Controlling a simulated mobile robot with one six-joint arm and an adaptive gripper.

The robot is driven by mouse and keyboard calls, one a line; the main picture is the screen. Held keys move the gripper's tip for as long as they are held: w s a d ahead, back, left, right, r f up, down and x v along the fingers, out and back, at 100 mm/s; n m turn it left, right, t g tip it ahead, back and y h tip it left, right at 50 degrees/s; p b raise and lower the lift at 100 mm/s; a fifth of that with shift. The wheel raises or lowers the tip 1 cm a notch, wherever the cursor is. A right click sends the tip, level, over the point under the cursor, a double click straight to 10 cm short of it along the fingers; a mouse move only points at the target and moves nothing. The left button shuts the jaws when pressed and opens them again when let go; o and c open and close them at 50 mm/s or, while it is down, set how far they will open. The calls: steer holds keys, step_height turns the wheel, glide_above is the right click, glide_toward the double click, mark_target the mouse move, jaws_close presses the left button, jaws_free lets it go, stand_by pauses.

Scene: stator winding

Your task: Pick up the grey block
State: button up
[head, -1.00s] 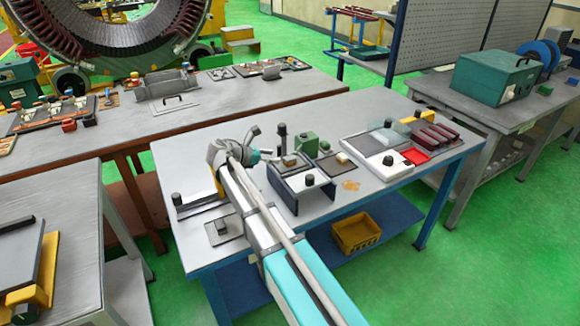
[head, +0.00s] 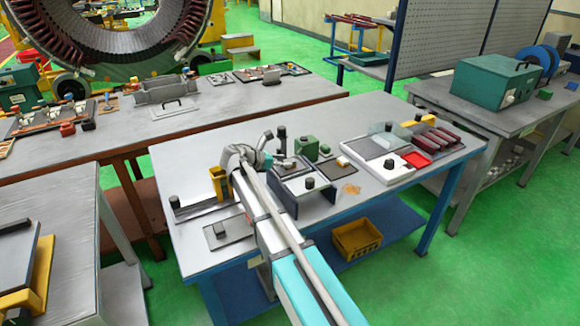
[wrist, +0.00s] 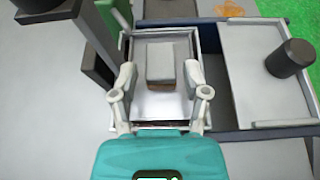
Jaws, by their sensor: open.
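The grey block (wrist: 171,55) has a flat grey top and a brownish lower side. It rests in a shallow metal tray (wrist: 153,105) in the wrist view. My gripper (wrist: 160,68) is open, with one finger to each side of the block in the picture and a gap on both sides. I cannot tell how far above the tray the fingertips are. In the head view my gripper (head: 267,150) is at the left end of the tray area, and the block (head: 288,163) is small beside it.
A dark post (head: 282,138) stands close to the tray. A stand with a light top and black knob (head: 309,182) is beside it. A green block (head: 306,147) and white tray (head: 393,170) are farther right.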

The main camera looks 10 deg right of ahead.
steer(key=shift+b+x, duration=0.4)
steer(key=shift+x, duration=1)
jaws_close()
steer(key=shift+r, duration=0.2)
steer(key=shift+r+p, duration=0.75)
steer(key=shift+p, duration=0.25)
steer(key=s+d+r+p, duration=0.6)
steer(key=s+r+p, duration=0.5)
steer(key=s, duration=0.1)
steer(key=shift+s+d, duration=0.15)
steer(key=shift+s, duration=0.15)
